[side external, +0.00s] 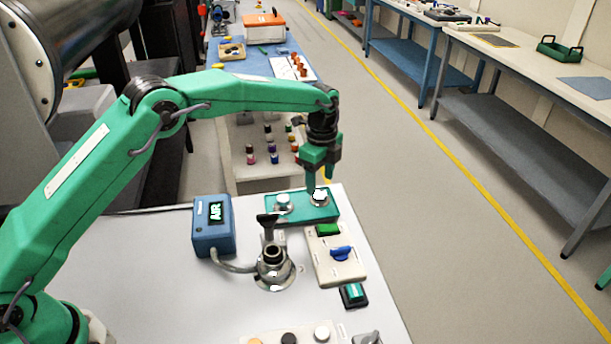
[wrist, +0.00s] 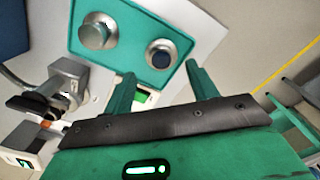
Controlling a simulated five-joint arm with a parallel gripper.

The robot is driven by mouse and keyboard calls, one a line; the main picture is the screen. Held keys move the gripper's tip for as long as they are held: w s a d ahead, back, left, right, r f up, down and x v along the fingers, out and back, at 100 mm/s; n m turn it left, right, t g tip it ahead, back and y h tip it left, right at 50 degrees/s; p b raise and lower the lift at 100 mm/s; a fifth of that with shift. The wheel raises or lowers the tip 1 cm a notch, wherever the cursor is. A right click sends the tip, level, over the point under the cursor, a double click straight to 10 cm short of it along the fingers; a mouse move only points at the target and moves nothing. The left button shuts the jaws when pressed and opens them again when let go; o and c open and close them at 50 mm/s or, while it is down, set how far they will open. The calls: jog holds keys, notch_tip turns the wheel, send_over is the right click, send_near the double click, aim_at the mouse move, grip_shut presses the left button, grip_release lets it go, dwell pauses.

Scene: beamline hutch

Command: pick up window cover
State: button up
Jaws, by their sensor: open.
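A green tray (side external: 302,214) holds two round silver pieces. The left one (side external: 283,202) is a capped knob; it also shows in the wrist view (wrist: 97,32). The right one (side external: 319,199) has a dark blue round centre in the wrist view (wrist: 161,55). I cannot tell for sure which of them is the window cover. My gripper (side external: 318,184) points down just above the right piece. In the wrist view my gripper's (wrist: 160,73) two green fingers are apart with nothing between them, and the right piece lies just beyond their tips.
A metal fitting with a dark upright handle (side external: 272,255) stands in front of the tray. A blue box reading AIR (side external: 213,226) is at left, and a beige switch panel with a blue knob (side external: 337,258) at right. The white bench is clear at left.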

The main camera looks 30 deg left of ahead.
aim_at(320, 194)
jog(key=shift+w+f, duration=0.1)
jog(key=shift+f, duration=2.05)
jog(key=c, duration=0.8)
jog(key=shift+r, duration=0.2)
jog(key=shift+r, duration=0.5)
notch_tip(320, 194, up, 3)
jog(key=s+d+r, duration=0.6)
jog(key=s+d, duration=0.2)
jog(key=shift+s+r, duration=0.15)
jog(key=shift+r, duration=0.2)
